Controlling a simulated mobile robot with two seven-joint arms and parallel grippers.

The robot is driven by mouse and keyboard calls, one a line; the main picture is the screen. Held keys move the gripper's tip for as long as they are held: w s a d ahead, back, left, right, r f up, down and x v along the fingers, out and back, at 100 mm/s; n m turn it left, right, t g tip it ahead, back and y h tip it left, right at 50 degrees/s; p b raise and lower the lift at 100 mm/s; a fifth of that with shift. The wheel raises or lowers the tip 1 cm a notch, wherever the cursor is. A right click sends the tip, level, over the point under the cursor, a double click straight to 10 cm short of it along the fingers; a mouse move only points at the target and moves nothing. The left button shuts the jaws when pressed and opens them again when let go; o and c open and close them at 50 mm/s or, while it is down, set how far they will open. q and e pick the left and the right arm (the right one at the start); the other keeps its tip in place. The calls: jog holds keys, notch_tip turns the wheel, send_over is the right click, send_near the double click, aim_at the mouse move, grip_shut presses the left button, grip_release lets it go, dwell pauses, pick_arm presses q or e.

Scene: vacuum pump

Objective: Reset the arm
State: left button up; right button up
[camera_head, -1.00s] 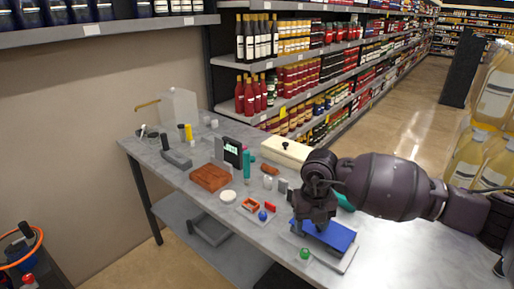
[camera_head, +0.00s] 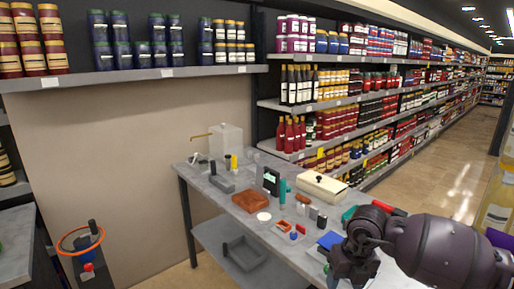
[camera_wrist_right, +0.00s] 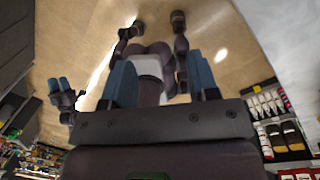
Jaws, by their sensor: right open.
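My right arm comes in from the lower right of the head view. Its dark gripper (camera_head: 352,268) hangs over the table's near right part, beside a blue item (camera_head: 329,240) that it partly hides. In the right wrist view my right gripper (camera_wrist_right: 162,85) shows its two blue fingers wide apart with nothing between them. My left gripper (camera_wrist_right: 62,88) is small at the left of that view, its two blue fingertips apart. The left arm is not in the head view.
A grey table (camera_head: 235,208) holds a brown block (camera_head: 250,201), a cream box (camera_head: 323,186), a teal bottle (camera_head: 282,190), a white canister (camera_head: 228,140) and several small items. Stocked shelves (camera_head: 330,90) stand behind. Open floor (camera_head: 450,190) lies to the right.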

jog(key=w+a+r+m+t+y, duration=0.25)
jog(key=a+r+t+y, duration=0.25)
jog(key=a+r+y, duration=1.1)
jog(key=s+d+f+m+t+h, duration=0.1)
jog(key=d+f+m+t+h, duration=1.25)
jog(key=m, duration=1.05)
jog(key=s+d+f+m+g+h, duration=0.2)
jog(key=s+d+f+m+g, duration=0.1)
jog(key=s+f, duration=0.8)
jog(key=s+d+f+m+g+h, duration=0.2)
jog(key=s+d+f+m+g, duration=0.2)
jog(key=s+d+f, duration=0.3)
jog(key=s+f+m, duration=0.1)
jog(key=s+f, duration=0.3)
jog(key=shift+f+m, duration=0.2)
jog(key=shift+m, duration=0.15)
